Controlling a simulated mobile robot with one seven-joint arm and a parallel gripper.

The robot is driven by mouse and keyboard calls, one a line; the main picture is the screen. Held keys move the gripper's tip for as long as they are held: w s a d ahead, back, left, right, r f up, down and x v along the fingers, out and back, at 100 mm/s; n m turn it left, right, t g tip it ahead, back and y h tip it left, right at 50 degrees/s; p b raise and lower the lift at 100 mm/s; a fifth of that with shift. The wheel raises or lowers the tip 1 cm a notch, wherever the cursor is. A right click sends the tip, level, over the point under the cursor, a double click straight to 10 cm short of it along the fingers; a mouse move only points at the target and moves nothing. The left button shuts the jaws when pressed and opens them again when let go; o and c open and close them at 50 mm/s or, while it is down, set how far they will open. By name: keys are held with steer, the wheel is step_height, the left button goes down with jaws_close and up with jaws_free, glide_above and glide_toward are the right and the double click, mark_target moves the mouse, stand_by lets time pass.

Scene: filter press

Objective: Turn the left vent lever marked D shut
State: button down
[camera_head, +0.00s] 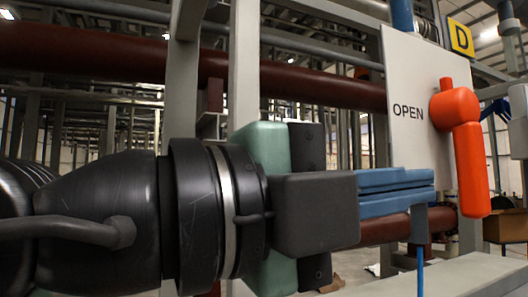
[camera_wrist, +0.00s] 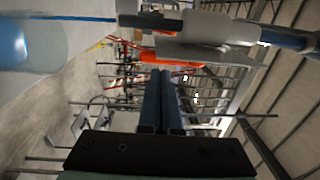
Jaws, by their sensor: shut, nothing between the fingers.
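The orange-red lever (camera_head: 470,165) is at the right in the head view. Its round hub is on a pale panel (camera_head: 410,65) and its handle hangs nearly straight down. The panel reads OPEN left of the hub, and a yellow D sign (camera_head: 460,38) is above. My gripper (camera_head: 433,185) is shut and empty, its blue fingers pointing right. The tips appear just left of the handle, with a small gap in the picture; the depth between them is unclear. In the wrist view an orange part (camera_wrist: 190,57), probably the lever, shows just beyond the fingertips (camera_wrist: 160,73).
A dark red pipe (camera_head: 100,52) runs across behind my arm, and a grey upright post (camera_head: 243,70) stands near it. A pale ledge (camera_head: 450,278) lies below the lever. Grey and blue fittings (camera_head: 497,105) are close at the lever's right.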

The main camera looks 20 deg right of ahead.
mark_target(465, 180)
steer(key=d, duration=0.1)
steer(key=d+p, duration=0.2)
steer(key=d, duration=0.1)
steer(key=shift+w+r, duration=0.15)
steer(key=shift+r, duration=0.2)
steer(key=shift+d+f+p, duration=0.15)
steer(key=shift+d+p, duration=0.15)
steer(key=shift+d, duration=0.35)
steer(key=shift+f, duration=0.1)
